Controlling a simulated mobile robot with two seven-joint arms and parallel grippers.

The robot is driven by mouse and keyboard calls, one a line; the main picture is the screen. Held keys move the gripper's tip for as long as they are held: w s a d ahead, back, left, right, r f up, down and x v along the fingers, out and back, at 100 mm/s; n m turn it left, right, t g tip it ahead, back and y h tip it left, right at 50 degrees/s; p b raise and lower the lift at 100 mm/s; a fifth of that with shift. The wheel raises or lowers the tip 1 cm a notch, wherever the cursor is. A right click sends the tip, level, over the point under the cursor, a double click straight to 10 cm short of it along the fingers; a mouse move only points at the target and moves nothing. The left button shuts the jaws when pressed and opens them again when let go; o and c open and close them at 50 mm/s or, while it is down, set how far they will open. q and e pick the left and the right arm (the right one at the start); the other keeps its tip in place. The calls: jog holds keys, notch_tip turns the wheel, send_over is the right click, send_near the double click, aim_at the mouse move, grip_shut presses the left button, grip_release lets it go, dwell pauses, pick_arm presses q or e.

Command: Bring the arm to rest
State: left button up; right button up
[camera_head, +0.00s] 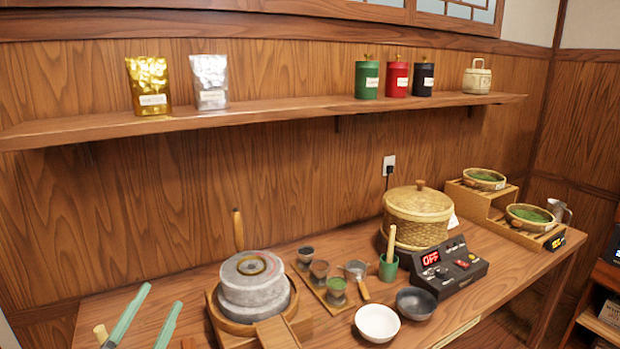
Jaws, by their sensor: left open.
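My left gripper (162,296) is at the lower left of the head view. Its two teal fingers stand apart with nothing between them. They are left of the stone mill (254,290) and apart from it in the picture. The rest of my left arm is cut off by the bottom edge. My right gripper is out of view.
On the table (330,330) are a small tray with cups (337,288), a white bowl (377,323), a dark bowl (415,303), a control box (448,270) reading OFF and a woven steamer (418,215). A wall shelf (270,111) holds bags and tins.

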pick_arm(q)
jog(key=s+a+f+n+g+y, duration=0.1)
jog(key=s+f+n+g+y, duration=0.15)
jog(key=f, duration=0.35)
jog(key=s+a+f+n+g+y, duration=0.1)
jog(key=a+f+n+g, duration=0.15)
jog(key=f, duration=0.35)
jog(key=s+d+f+n+g+h, duration=0.1)
jog(key=s+d+f+g, duration=0.2)
jog(key=s+f+g, duration=0.5)
jog(key=s+d+f+n+g+h, duration=0.1)
jog(key=s+d+f+n+g, duration=0.2)
jog(key=s+f, duration=0.7)
jog(key=w+d+f+m+t+h+b, duration=0.1)
jog(key=w+d+f+t+h+b, duration=0.1)
jog(key=f, duration=0.9)
jog(key=shift+w+d+f+t, duration=0.25)
jog(key=shift+w+d+t, duration=0.4)
jog(key=shift+d+t, duration=0.4)
jog(key=shift+a, duration=0.15)
